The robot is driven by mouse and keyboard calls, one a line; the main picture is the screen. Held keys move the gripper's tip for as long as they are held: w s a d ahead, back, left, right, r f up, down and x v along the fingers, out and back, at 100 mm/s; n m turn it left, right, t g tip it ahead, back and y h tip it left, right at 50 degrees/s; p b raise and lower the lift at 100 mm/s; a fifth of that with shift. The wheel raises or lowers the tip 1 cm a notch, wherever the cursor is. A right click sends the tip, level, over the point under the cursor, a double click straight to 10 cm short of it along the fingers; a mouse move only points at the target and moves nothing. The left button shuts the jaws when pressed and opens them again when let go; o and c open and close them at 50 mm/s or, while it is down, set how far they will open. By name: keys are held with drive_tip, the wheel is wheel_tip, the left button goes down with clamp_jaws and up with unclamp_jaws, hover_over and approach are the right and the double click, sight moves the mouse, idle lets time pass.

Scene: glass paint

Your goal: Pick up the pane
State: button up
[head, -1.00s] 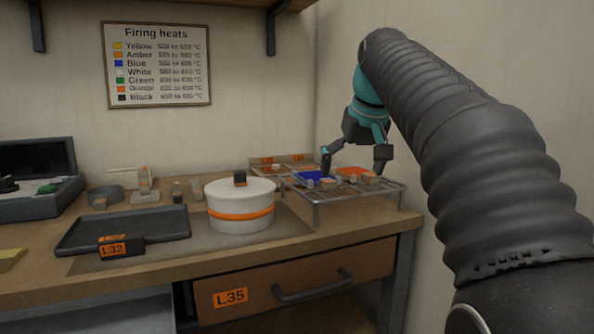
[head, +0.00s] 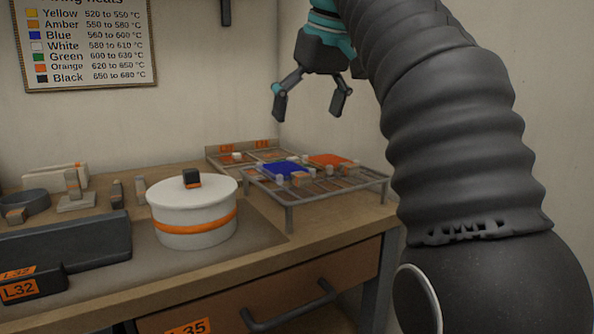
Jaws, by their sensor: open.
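A wire rack (head: 338,190) stands at the right end of the wooden bench. On it lie a blue pane (head: 285,170) towards the left and an orange pane (head: 329,160) farther right. A bit of green shows at the blue pane's far edge. Small pale and tan blocks sit around the panes. My gripper (head: 309,112) is open and empty, fingers pointing down, in the air above the rack and clear of it. Which pane is meant cannot be told from the view.
A white lidded pot (head: 193,222) with an orange band stands left of the rack. A dark tray (head: 75,248) labelled L32 lies farther left, with small blocks and tools behind it. A drawer (head: 265,305) is shut below. A wall chart (head: 85,40) lists firing heats.

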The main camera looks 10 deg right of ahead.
sight(297, 165)
drive_tip(key=x, duration=1.1)
drive_tip(key=shift+w+d+f, duration=0.1)
drive_tip(key=shift+w+d, duration=0.05)
drive_tip(key=c, duration=0.9)
